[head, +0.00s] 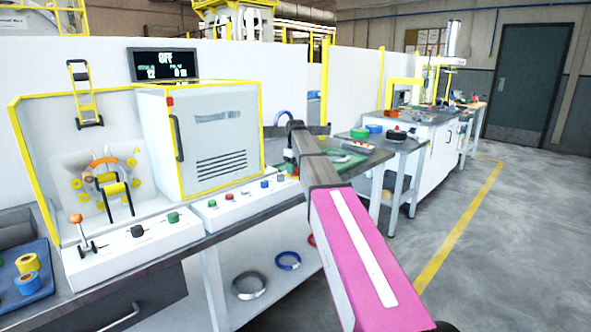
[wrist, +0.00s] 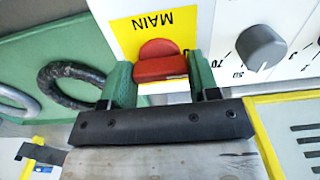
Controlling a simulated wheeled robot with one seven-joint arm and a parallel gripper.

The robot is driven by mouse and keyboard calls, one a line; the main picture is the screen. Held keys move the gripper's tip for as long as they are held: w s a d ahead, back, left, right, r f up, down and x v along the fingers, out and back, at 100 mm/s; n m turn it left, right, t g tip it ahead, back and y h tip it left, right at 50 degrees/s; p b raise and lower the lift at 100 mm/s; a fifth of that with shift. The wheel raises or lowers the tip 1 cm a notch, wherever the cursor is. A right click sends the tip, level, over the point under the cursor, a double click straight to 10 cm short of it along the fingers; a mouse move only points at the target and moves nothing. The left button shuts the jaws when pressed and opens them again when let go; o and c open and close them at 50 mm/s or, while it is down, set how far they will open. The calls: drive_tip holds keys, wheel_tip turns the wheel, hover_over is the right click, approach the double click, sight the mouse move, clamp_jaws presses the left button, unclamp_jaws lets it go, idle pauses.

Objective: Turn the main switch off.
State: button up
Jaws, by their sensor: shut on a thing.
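The main switch (wrist: 160,62) is a red knob on a yellow plate marked MAIN, seen upside down in the wrist view. A 0 mark shows beside it; the exact setting of the knob is hard to read. My gripper (wrist: 160,76) is shut on the knob, with one green finger on each side of it. In the head view my arm reaches to the right of the white cabinet (head: 213,140), and the switch itself cannot be made out there.
A grey dial (wrist: 262,47) is close beside the switch. The wrapping machine (head: 100,175) stands left of the cabinet. Floor to the right (head: 520,240) is clear.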

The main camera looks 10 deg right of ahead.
idle(0.3)
drive_tip(key=o, duration=0.9)
wheel_tip(320, 180, up, 11)
drive_tip(key=shift+f, duration=0.1)
